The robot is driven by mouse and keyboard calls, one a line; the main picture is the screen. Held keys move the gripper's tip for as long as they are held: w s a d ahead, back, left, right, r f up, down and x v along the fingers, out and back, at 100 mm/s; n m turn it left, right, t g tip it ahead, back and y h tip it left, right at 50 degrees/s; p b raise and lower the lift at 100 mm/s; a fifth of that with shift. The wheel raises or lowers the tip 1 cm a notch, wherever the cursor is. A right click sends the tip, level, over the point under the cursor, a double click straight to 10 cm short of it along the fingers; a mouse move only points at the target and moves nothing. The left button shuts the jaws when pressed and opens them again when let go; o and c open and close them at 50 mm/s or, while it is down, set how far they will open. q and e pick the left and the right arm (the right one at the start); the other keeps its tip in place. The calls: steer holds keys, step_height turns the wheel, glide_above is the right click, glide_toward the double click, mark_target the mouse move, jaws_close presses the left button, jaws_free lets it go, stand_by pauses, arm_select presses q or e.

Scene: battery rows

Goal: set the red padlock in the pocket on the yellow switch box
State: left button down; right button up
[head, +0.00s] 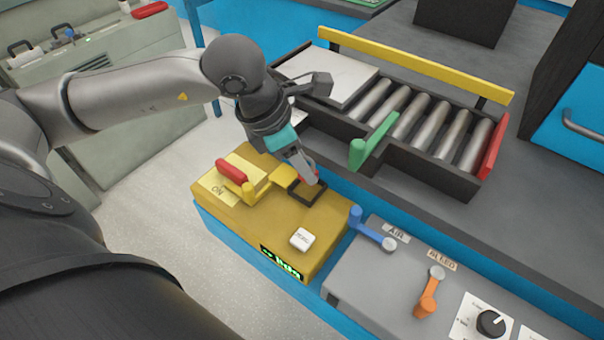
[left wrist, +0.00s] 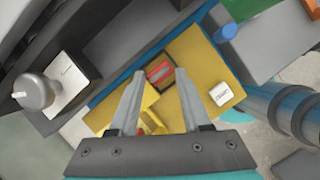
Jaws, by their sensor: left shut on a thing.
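The yellow switch box (head: 330,222) stands at the centre of the head view. Its pocket is a dark-rimmed square (head: 306,197) on the top face. My left gripper (head: 310,180) points down at the pocket, shut on the red padlock (head: 317,174), of which only a sliver shows beside the finger. In the left wrist view the padlock (left wrist: 160,74) shows red and grey between the fingertips (left wrist: 160,75), framed by the pocket's dark rim. I cannot tell whether it touches the pocket floor. The box (left wrist: 203,58) also shows there. My right gripper is not in view.
A red-handled lever (head: 231,171) by an ON label and a white button (head: 302,239) are on the box. A grey panel with a blue lever (head: 370,231) and an orange lever (head: 428,294) stands right. A roller tray (head: 430,172) lies behind.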

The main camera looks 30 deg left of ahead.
arm_select(q)
step_height(320, 180, down, 3)
steer(key=shift+r+b, duration=0.1)
steer(key=shift+b, duration=0.3)
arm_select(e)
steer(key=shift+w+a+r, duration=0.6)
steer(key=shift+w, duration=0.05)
arm_select(q)
steer(key=shift+f, duration=0.2)
steer(key=shift+f, duration=0.1)
steer(key=shift+c, duration=1.8)
jaws_free()
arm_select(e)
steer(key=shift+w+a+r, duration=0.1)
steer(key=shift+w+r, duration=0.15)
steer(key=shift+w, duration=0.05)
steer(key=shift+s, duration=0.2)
arm_select(q)
steer(key=p+v, duration=0.2)
steer(key=v, duration=1)
steer(key=shift+p, duration=0.4)
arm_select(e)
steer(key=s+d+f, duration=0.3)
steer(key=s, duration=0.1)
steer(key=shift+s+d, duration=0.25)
